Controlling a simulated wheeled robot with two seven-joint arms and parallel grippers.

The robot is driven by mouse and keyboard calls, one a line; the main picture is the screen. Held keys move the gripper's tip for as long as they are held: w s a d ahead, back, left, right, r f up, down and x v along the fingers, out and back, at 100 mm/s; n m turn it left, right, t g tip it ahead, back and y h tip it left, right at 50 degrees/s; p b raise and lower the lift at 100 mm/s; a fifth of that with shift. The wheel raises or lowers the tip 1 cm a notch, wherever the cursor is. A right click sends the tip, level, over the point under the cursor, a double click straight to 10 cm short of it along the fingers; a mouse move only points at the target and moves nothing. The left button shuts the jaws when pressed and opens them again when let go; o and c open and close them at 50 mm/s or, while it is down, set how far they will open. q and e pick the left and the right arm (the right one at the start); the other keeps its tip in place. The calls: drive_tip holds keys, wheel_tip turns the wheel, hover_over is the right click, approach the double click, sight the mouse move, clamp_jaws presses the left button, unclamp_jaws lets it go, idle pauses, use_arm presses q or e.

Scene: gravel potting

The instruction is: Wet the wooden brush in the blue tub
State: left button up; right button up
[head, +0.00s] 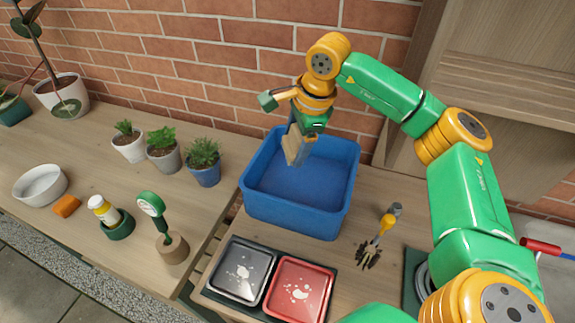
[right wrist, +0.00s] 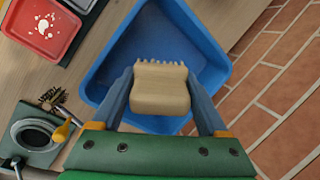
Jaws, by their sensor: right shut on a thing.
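The blue tub (head: 300,205) stands on the table against the brick wall. It also shows in the right wrist view (right wrist: 200,45), where its inside looks plain blue. My right gripper (head: 297,150) is shut on the wooden brush (right wrist: 160,88), a pale block with bristles along one edge. The brush (head: 293,145) is held at the left back part of the tub, in or over its opening; its exact height is hard to tell. In the right wrist view the bristle edge points into the tub. My left gripper is not in view.
A grey tray (head: 238,271) and a red tray (head: 298,290) with pale bits lie in front of the tub. Potted plants (head: 204,160), a white bowl (head: 40,185) and a green-headed tool (head: 152,205) stand on the left.

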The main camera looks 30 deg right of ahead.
drive_tip(key=w+d+f+m+h+b, duration=0.2)
drive_tip(key=w+d+m, duration=0.1)
drive_tip(key=d+m, duration=0.3)
wheel_tip(320, 180, down, 11)
drive_tip(key=a+m+b, duration=0.1)
drive_tip(key=b, duration=0.8)
drive_tip(key=shift+s+a+r, duration=0.1)
drive_tip(key=shift+r, duration=0.1)
wheel_tip(320, 180, up, 10)
drive_tip(key=p, duration=0.9)
drive_tip(key=shift+f, duration=0.25)
drive_tip(key=shift+p, duration=0.3)
idle(0.8)
wheel_tip(320, 180, up, 4)
drive_tip(key=p, duration=0.3)
drive_tip(key=shift+p, duration=0.4)
